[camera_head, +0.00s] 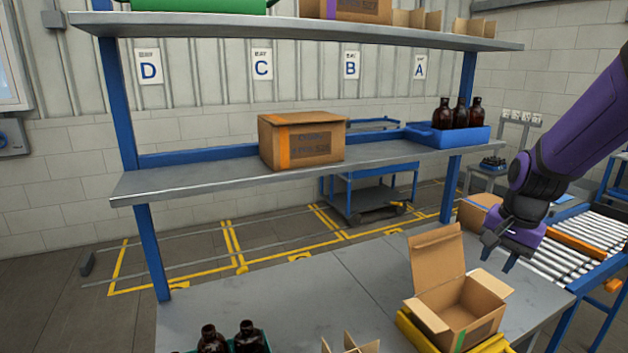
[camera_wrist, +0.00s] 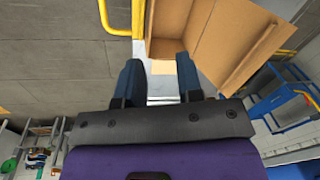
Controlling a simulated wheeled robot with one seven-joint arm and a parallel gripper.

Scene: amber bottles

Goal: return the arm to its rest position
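My gripper (camera_head: 497,257) is at the right in the head view, above and to the right of the open cardboard box on the bench. In the wrist view my gripper (camera_wrist: 160,75) shows two dark blue fingers held apart with nothing between them. My purple arm reaches in from the right edge of the head view. The open box (camera_head: 456,318) has its flaps up and sits in a yellow tray (camera_head: 415,333). It also shows in the wrist view (camera_wrist: 222,40), just beyond the fingertips.
A blue tray (camera_head: 478,135) with amber bottles (camera_head: 460,113) stands on the shelf, right of a closed carton (camera_head: 301,140). More bottles (camera_head: 247,337) stand at the bench's front edge. A roller conveyor (camera_head: 572,258) lies at the right. The bench's middle (camera_head: 330,290) is clear.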

